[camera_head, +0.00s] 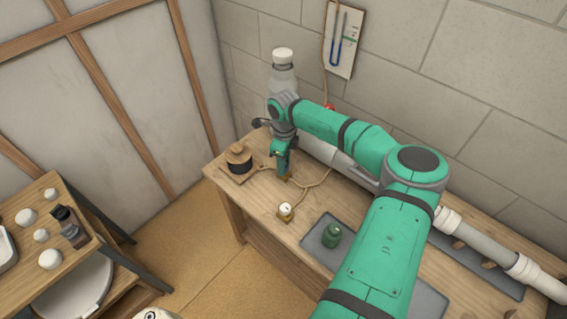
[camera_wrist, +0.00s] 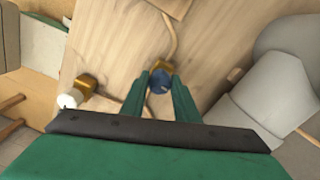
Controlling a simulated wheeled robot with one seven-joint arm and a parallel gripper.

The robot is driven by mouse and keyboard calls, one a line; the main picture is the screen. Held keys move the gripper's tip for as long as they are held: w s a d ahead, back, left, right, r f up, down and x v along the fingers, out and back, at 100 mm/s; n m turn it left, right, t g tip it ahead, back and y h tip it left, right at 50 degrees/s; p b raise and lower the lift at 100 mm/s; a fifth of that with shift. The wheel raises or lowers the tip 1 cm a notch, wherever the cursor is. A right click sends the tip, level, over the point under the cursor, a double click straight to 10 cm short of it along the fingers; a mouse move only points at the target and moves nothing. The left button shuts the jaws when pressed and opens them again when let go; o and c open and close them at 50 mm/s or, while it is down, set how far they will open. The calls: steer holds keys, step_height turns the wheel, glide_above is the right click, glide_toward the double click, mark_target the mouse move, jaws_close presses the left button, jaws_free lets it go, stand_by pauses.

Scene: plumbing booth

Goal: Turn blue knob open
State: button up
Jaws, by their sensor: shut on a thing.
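The blue knob (camera_wrist: 160,82) sits on a brass fitting (camera_wrist: 163,66) on the wooden bench in the wrist view. My gripper (camera_wrist: 161,88) has its two green fingers on either side of the knob and is shut on it. In the head view my gripper (camera_head: 283,174) points down at the bench near its back left corner. There the gripper and wrist hide the knob, and only a little brass shows below the fingers.
A white-topped brass valve (camera_head: 286,211) stands on the bench (camera_head: 262,212), joined by a thin hose. A dark pot with a wooden lid (camera_head: 239,158) is left of my gripper.

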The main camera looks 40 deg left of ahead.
steer(key=shift+w+r+n, duration=0.1)
steer(key=shift+w+n, duration=0.05)
steer(key=shift+n, duration=0.45)
steer(key=o, duration=1.1)
steer(key=shift+c, duration=0.2)
step_height(320, 180, up, 11)
steer(key=shift+f, duration=0.2)
